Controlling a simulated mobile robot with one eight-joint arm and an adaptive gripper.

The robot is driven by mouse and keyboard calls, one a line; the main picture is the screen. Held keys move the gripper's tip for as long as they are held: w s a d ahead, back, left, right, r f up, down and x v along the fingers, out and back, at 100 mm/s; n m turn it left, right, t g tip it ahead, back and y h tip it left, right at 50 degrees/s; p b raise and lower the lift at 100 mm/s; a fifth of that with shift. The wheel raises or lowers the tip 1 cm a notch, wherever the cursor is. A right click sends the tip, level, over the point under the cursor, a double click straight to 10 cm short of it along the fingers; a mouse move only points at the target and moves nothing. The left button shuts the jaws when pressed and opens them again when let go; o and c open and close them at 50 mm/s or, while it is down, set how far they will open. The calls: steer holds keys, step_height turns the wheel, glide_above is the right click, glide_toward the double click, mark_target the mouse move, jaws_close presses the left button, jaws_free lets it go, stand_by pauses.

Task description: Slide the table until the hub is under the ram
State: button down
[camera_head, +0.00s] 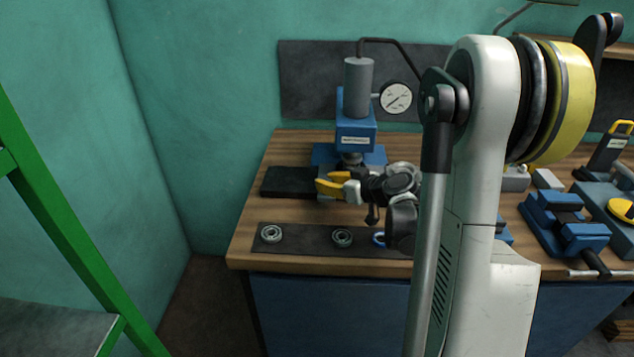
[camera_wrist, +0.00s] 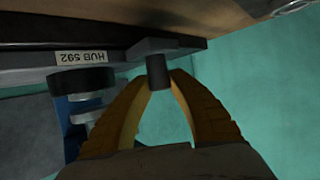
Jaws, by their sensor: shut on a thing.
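The press's sliding table (camera_head: 288,181) is a dark flat slab on the bench, sticking out to the left of the blue press. In the wrist view, upside down, its edge has a "HUB 592" label (camera_wrist: 82,57). A dark round hub (camera_wrist: 80,82) sits against the slab there. The ram (camera_wrist: 90,104) shows close to the hub and roughly in line; exact centring cannot be told. My gripper (camera_head: 327,184) is in front of the press with yellow fingers. In the wrist view my gripper (camera_wrist: 160,78) is shut on the table's dark handle (camera_wrist: 157,70).
The blue press (camera_head: 355,133) has a grey cylinder (camera_head: 358,85) and a dial gauge (camera_head: 396,98). A dark mat (camera_head: 300,240) with ring-shaped parts lies along the bench's front edge. A blue vise (camera_head: 565,225) stands at right. A green frame (camera_head: 60,220) is at left.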

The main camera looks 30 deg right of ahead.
steer(key=shift+d+f, duration=0.1)
steer(key=c, duration=1.2)
jaws_free()
steer(key=shift+d, duration=0.15)
steer(key=v, duration=1.2)
